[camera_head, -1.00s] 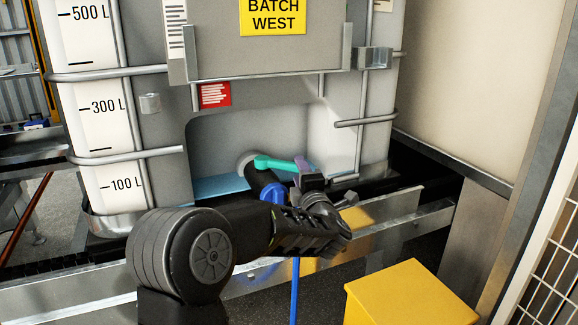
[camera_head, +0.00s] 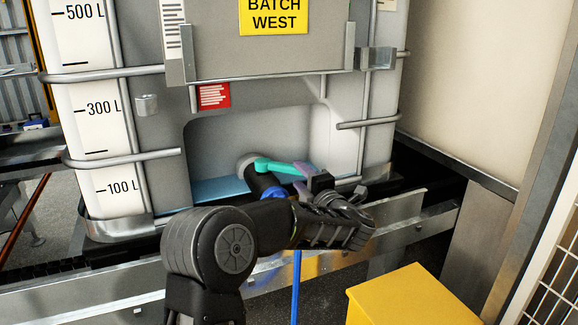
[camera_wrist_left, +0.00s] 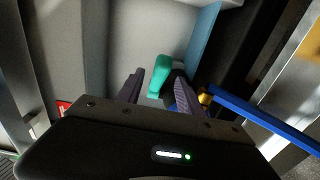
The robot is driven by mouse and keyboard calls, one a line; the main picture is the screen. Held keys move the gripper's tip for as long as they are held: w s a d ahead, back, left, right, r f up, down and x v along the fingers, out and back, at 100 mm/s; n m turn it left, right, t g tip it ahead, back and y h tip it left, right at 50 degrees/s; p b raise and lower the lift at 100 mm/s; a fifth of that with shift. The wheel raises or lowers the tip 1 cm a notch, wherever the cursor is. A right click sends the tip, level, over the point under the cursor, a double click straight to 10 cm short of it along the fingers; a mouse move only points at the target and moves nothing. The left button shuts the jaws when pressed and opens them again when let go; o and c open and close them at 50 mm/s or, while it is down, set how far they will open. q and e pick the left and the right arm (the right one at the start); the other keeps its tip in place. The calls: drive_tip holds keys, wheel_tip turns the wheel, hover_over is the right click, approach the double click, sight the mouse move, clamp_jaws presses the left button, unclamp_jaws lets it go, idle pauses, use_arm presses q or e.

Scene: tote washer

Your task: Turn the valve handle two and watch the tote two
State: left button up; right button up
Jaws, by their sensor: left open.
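The tote (camera_head: 165,160) is a large pale container with litre marks and a yellow BATCH WEST sign (camera_head: 273,15). In its lower recess sits a dark valve with a teal valve handle (camera_head: 283,166) pointing right. The handle also shows in the left wrist view (camera_wrist_left: 160,76). My left gripper (camera_head: 302,180) is open at the handle's free end, its purple fingers partly hidden by my wrist. In the wrist view the handle appears between the two fingers; I cannot tell whether they touch it. My right gripper is out of view.
A blue hose (camera_head: 296,285) hangs below the valve and crosses the right of the wrist view (camera_wrist_left: 255,115). A metal conveyor rail (camera_head: 405,208) runs in front of the tote. A yellow box (camera_head: 415,295) stands at lower right, with a mesh guard (camera_head: 558,270) beyond.

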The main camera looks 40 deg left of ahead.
sight(289, 165)
use_arm(q)
drive_tip(key=x, duration=0.7)
drive_tip(key=shift+w+a, duration=0.15)
drive_tip(key=shift+a, duration=0.15)
clamp_jaws()
drive_tip(key=shift+f, duration=0.1)
idle(1.1)
